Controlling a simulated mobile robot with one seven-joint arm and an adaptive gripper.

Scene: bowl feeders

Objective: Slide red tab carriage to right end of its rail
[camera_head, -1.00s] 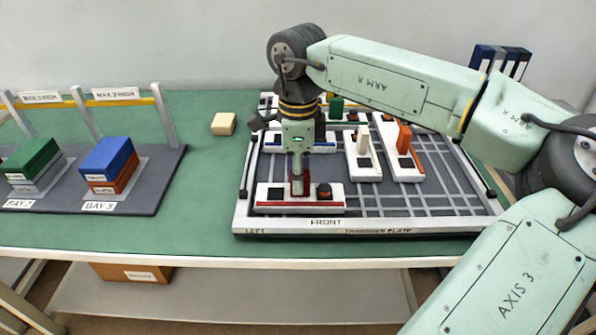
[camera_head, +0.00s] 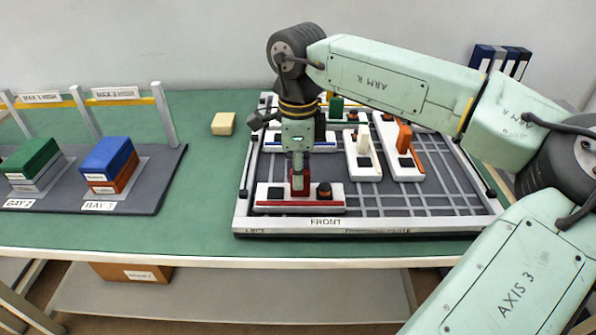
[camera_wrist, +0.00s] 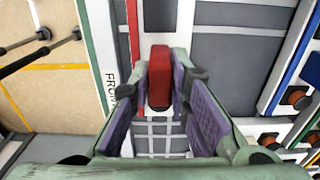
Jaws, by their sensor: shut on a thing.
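The red tab (camera_head: 300,184) stands upright near the middle of a white rail block (camera_head: 336,203) with a red stripe, at the front left of the framed plate. A dark round knob with a reddish top (camera_head: 325,190) sits on the same block, right of the tab. My gripper (camera_head: 299,180) points down at the tab and is shut on it. In the wrist view the red tab (camera_wrist: 160,75) sits between the purple finger pads (camera_wrist: 160,95). The pads hide part of the rail.
Other white rail blocks with a white tab (camera_head: 363,140), an orange tab (camera_head: 404,137) and a green tab (camera_head: 336,107) stand behind and to the right. The gridded plate (camera_head: 420,203) is bare right of the red block. A cream block (camera_head: 223,123) lies left of the plate.

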